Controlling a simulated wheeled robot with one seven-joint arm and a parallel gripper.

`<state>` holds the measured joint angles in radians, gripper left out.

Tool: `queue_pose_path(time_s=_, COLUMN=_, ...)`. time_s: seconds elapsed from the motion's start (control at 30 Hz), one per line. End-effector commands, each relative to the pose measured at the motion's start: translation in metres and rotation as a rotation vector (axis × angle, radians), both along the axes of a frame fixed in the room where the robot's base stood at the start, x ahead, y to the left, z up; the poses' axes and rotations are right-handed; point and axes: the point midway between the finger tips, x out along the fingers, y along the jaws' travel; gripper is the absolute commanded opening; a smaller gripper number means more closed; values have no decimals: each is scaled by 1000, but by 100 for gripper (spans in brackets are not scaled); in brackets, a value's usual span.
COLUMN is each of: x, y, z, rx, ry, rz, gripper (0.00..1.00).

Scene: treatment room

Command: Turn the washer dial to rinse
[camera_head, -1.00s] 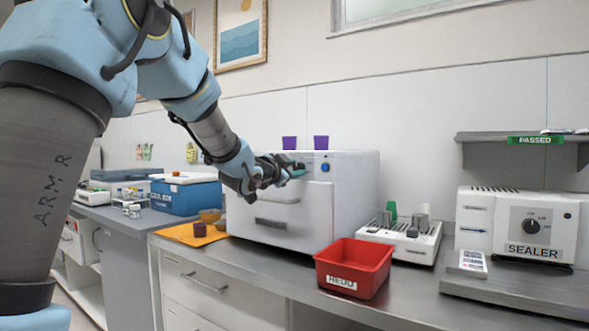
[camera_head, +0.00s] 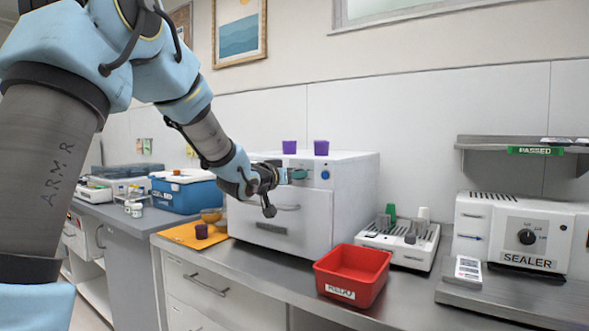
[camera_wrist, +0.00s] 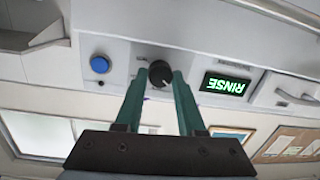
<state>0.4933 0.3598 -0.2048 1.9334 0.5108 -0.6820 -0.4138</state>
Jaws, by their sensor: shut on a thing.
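The washer is a white box (camera_head: 316,222) on the counter with a control panel along the top of its front. Its black dial (camera_wrist: 160,74) sits between my green fingertips in the wrist view, which looks upside down. My gripper (camera_wrist: 158,78) is shut on the dial, one finger on each side. In the head view my gripper (camera_head: 299,174) is at the panel and hides the dial.
Two purple cups (camera_head: 321,148) stand on the washer. A red bin (camera_head: 353,275) sits in front at the right, near a white rack (camera_head: 375,240). A sealer (camera_head: 525,230) stands far right. An orange mat (camera_head: 180,238) lies left of the washer.

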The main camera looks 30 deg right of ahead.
Motion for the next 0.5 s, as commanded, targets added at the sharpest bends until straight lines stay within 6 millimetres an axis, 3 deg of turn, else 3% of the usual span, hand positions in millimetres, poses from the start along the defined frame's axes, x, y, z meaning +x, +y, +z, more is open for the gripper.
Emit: queue_pose_path(time_s=0.5, x=0, y=0, z=0, rx=-82, ry=150, rz=0, gripper=0)
